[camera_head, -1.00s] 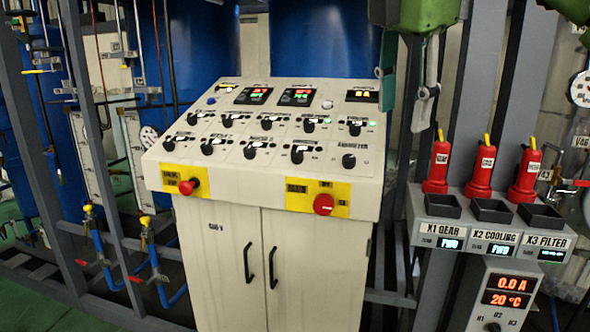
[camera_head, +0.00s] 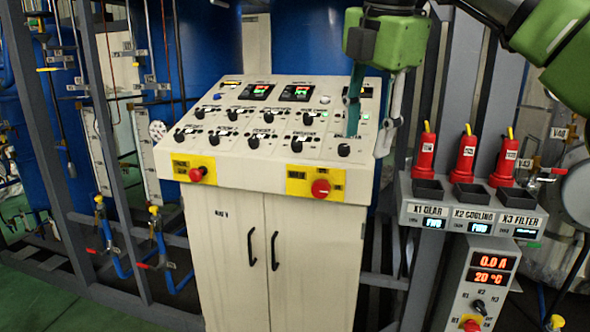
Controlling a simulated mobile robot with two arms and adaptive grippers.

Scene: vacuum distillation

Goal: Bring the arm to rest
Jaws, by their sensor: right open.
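My right gripper (camera_head: 367,142) hangs in the upper right-middle of the head view, under a green wrist. Its fingers are spread apart with nothing between them. They point down in front of the right end of the sloped control panel (camera_head: 240,152), hiding part of its face. Whether they touch the panel cannot be told. My green right arm (camera_head: 552,45) comes in from the upper right. My left gripper is not in view.
At right, red plugs (camera_head: 467,157) stand behind black trays over a box with displays (camera_head: 490,262). Pipes and valves (camera_head: 100,215) stand at left. Green floor (camera_head: 85,305) shows lower left.

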